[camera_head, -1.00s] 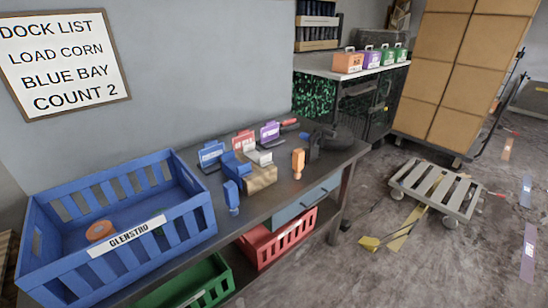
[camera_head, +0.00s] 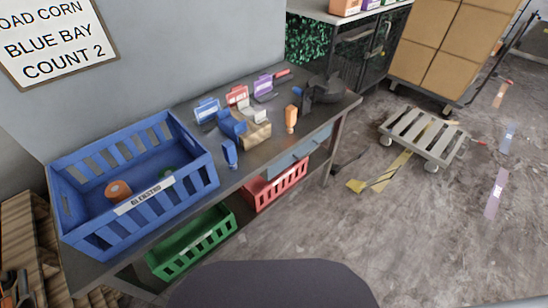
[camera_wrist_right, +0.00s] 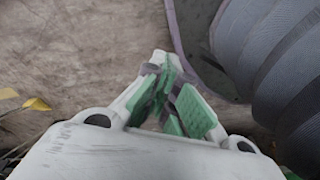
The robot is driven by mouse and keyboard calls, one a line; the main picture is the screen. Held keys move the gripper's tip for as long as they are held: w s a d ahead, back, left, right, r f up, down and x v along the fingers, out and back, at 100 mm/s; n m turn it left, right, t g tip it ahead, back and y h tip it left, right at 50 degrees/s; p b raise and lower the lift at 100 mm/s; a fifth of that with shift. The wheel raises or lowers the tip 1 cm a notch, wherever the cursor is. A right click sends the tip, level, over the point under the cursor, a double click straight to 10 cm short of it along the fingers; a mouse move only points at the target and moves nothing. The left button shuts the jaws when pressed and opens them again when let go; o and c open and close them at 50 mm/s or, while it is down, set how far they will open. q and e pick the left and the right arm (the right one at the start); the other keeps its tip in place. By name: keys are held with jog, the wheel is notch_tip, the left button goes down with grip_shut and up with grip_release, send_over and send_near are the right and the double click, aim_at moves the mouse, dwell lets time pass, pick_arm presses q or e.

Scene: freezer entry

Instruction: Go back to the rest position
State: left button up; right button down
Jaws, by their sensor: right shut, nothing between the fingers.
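My right gripper (camera_wrist_right: 163,82) shows in the right wrist view. Its green-padded fingers are together with nothing between them. It hangs over a blurred brown-grey floor (camera_wrist_right: 70,50), apart from any object. Dark ribbed rounded parts at the right of that view look like my own body. My left gripper is in neither view, and no arm shows in the head view. A dark rounded part of my own body fills the bottom middle of the head view.
A workbench (camera_head: 262,165) holds a blue crate (camera_head: 75,212) and several small items. Green (camera_head: 165,262) and red (camera_head: 262,195) crates sit below. A slatted trolley (camera_head: 425,135) stands on the floor near stacked boxes (camera_head: 435,50).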

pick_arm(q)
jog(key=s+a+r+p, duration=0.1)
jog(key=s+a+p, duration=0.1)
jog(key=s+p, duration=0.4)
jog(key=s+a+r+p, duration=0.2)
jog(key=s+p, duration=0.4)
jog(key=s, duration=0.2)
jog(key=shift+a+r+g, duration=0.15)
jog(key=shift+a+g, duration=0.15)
pick_arm(e)
jog(key=s+d+r, duration=0.1)
jog(key=s+d, duration=0.1)
jog(key=s, duration=0.5)
jog(key=s+d+r, duration=0.2)
jog(key=s, duration=0.5)
jog(key=shift+d+r+g, duration=0.15)
jog(key=shift+d+g, duration=0.15)
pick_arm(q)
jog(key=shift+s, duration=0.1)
